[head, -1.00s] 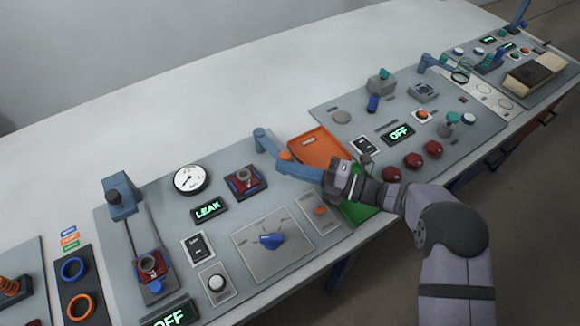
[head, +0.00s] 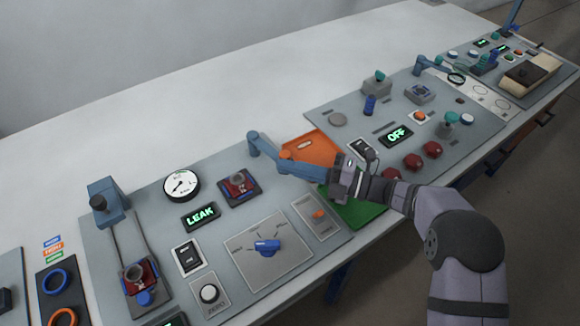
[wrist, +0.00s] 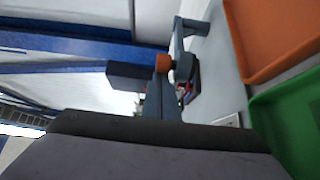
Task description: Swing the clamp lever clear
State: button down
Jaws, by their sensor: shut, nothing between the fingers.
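The clamp lever appears to be the blue-grey arm (head: 265,147) on a round post, with an orange knob (head: 285,155) at its free end. It reaches right from the post, near the orange tray. My gripper (head: 291,166) is shut and empty, its fingertips right at the knob. In the wrist view my gripper's fingers (wrist: 161,80) end just below the orange knob (wrist: 163,62); I cannot tell whether they touch. A red block with a grey ring (head: 239,186) sits in a dark square mount left of the lever, clear of it in the head view.
An orange tray (head: 318,143) and a green tray (head: 350,212) lie beside and under my gripper. A dial with a blue knob (head: 267,246), a LEAK display (head: 201,217) and a gauge (head: 182,186) are on the panel. Red buttons (head: 413,161) stand to the right. The white table behind is clear.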

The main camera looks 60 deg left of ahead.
jog(key=v, duration=0.3)
jog(key=b+v, duration=0.1)
jog(key=v, duration=0.2)
jog(key=w+b+v, duration=0.1)
jog(key=v, duration=0.3)
jog(key=shift+a, duration=0.4)
